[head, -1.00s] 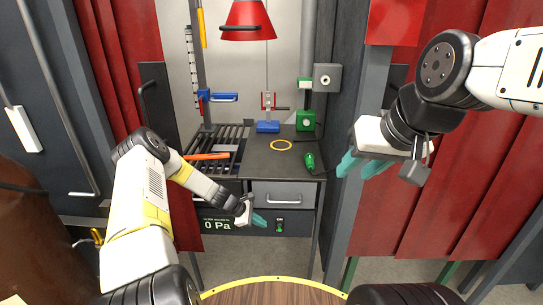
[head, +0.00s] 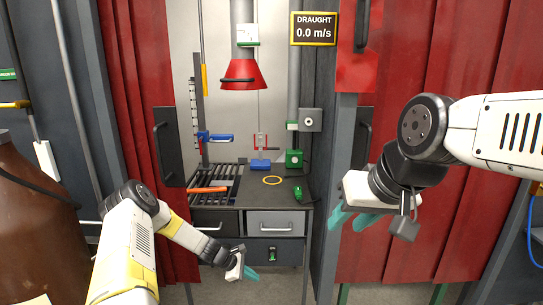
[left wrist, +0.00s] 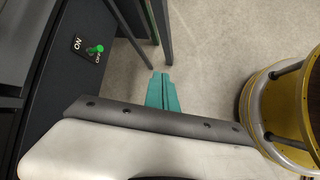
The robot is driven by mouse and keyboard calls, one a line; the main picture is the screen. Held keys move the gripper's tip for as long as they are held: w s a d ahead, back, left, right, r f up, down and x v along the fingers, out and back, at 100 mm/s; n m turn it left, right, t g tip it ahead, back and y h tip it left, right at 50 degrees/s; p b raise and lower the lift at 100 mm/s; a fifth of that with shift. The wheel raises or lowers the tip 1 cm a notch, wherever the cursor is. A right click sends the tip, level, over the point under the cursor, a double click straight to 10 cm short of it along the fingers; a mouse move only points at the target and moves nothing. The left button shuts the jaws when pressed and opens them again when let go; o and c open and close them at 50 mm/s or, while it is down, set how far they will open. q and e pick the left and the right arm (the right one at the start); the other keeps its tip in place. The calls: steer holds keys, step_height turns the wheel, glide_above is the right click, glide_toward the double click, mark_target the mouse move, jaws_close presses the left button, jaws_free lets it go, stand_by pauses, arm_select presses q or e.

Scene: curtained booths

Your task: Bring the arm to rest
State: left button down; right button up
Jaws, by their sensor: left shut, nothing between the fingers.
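My left arm reaches in from the left in the head view. My left gripper (head: 252,273) hangs low in front of the dark lower cabinet, and its teal fingers are together and empty. In the left wrist view the fingers (left wrist: 160,88) are shut over bare grey floor, touching nothing. My right gripper (head: 352,221) is held at the right in front of the red curtain, with its two teal fingers apart and nothing between them.
A booth bench (head: 255,188) carries an orange bar (head: 207,190), a yellow ring (head: 272,180) and a green item (head: 298,192). A grey drawer (head: 289,218) is below. A red hood (head: 242,72) hangs above. A green-lever switch (left wrist: 95,49) is on the dark cabinet; a yellow-rimmed round object (left wrist: 258,110) stands right.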

arm_select(q)
steer(key=s+a+r+m+y, duration=0.1)
steer(key=s+r+m, duration=0.25)
steer(key=r, duration=0.85)
steer(key=s+a+r+m+y, duration=0.1)
steer(key=s+r+m, duration=0.25)
steer(key=r, duration=0.85)
steer(key=s+a+r+m+y, duration=0.15)
steer(key=r+m, duration=0.25)
steer(key=r, duration=0.9)
steer(key=s+a+r+m+t, duration=0.1)
steer(key=s+r, duration=0.3)
steer(key=s, duration=0.4)
steer(key=s+a+r+m+t+y, duration=0.1)
steer(key=s+r+m, duration=0.2)
steer(key=s, duration=0.6)
steer(key=s+a+r+m+t, duration=0.1)
steer(key=s+r+m, duration=0.1)
steer(key=s+r, duration=0.4)
steer(key=s, duration=0.3)
steer(key=shift+a+r+y, duration=0.25)
steer(key=shift+r+y, duration=0.05)
steer(key=shift+y, duration=0.05)
